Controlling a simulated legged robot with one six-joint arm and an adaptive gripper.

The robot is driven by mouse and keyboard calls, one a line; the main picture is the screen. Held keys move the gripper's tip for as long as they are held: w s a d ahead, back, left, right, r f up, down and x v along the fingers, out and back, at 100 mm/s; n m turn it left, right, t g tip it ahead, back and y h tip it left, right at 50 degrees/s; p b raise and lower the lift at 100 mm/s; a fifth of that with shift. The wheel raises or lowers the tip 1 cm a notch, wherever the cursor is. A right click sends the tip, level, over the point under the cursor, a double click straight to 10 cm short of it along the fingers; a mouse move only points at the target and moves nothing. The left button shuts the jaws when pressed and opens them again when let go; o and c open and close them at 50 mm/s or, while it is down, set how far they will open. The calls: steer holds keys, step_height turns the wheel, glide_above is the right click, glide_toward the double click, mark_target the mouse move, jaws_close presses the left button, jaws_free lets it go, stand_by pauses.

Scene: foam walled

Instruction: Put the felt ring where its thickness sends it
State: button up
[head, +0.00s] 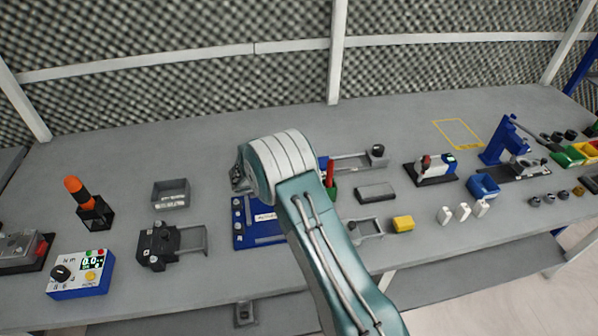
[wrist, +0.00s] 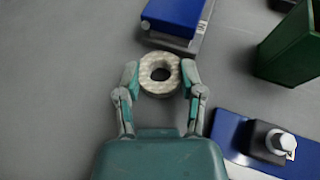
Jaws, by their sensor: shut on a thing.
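The felt ring (wrist: 160,89) is pale and mottled with a round hole, and shows in the wrist view. My gripper (wrist: 160,74) is shut on it, one finger against its left side and one against its right. The ring lies flat to the camera; whether it touches the grey bench below I cannot tell. In the head view my arm hides the ring and the fingertips. A blue box with a dial and a small display (head: 80,276) stands at the front left; its reading looks like 0.0.
A grey open tray (head: 171,184), a black clamp-like device (head: 158,246) and a blue fixture (head: 240,222) stand near my arm. A green box (wrist: 292,45) is at the wrist view's right. A blue bin (head: 484,188) and a yellow outline (head: 458,122) lie right.

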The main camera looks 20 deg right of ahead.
steer(key=o, duration=0.9)
steer(key=shift+f, duration=0.1)
steer(key=v, duration=1.1)
steer(key=shift+a, duration=0.3)
steer(key=shift+s+a+r, duration=0.15)
steer(key=shift+a+r, duration=0.1)
steer(key=shift+r, duration=0.1)
